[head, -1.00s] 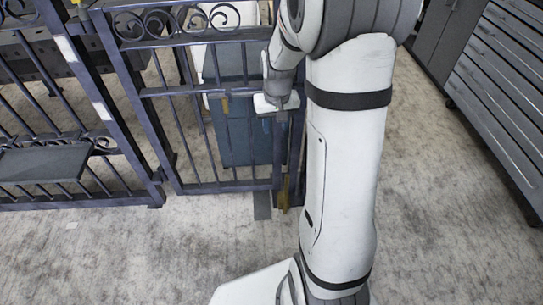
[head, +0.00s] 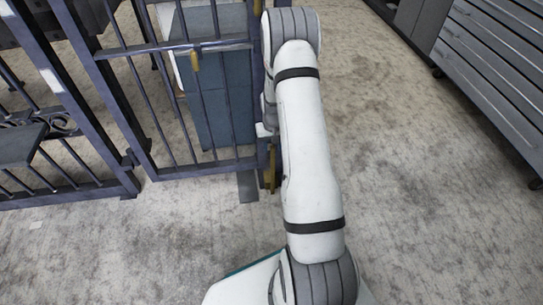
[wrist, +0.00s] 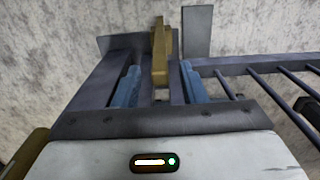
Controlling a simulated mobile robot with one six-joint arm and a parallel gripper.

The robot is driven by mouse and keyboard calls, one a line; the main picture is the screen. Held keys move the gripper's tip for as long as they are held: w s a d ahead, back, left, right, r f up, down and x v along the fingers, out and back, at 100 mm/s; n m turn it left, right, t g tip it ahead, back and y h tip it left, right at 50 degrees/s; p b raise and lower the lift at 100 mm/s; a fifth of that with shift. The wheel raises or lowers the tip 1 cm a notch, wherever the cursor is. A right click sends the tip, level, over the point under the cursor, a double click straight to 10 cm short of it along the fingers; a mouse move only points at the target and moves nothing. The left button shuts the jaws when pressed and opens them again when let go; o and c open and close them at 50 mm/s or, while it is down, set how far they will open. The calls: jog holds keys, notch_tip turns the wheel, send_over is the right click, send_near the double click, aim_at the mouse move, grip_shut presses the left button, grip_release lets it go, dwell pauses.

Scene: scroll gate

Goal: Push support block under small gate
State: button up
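The small gate (head: 204,165) is a dark barred metal gate at the upper left of the head view. A flat grey piece, probably the support block (head: 247,187), lies on the floor at the gate's lower right corner; a similar grey piece shows in the wrist view (wrist: 197,30). A brass-coloured upright piece (head: 270,180) stands beside it at the gate post. My gripper (wrist: 160,68) has its two blue fingers apart, with the brass piece (wrist: 160,50) beyond the gap between them. In the head view my arm hides the fingers.
A blue-grey cabinet (head: 222,110) stands behind the bars. More fencing (head: 65,192) continues on the left. A grey drawer unit (head: 500,75) stands at the upper right. The concrete floor in front of the gate and to the right is clear.

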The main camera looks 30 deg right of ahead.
aim_at(273, 153)
notch_tip(273, 153, down, 4)
jog(key=shift+f+b, duration=0.15)
jog(key=shift+b, duration=0.55)
jog(key=shift+c, duration=0.5)
grip_shut()
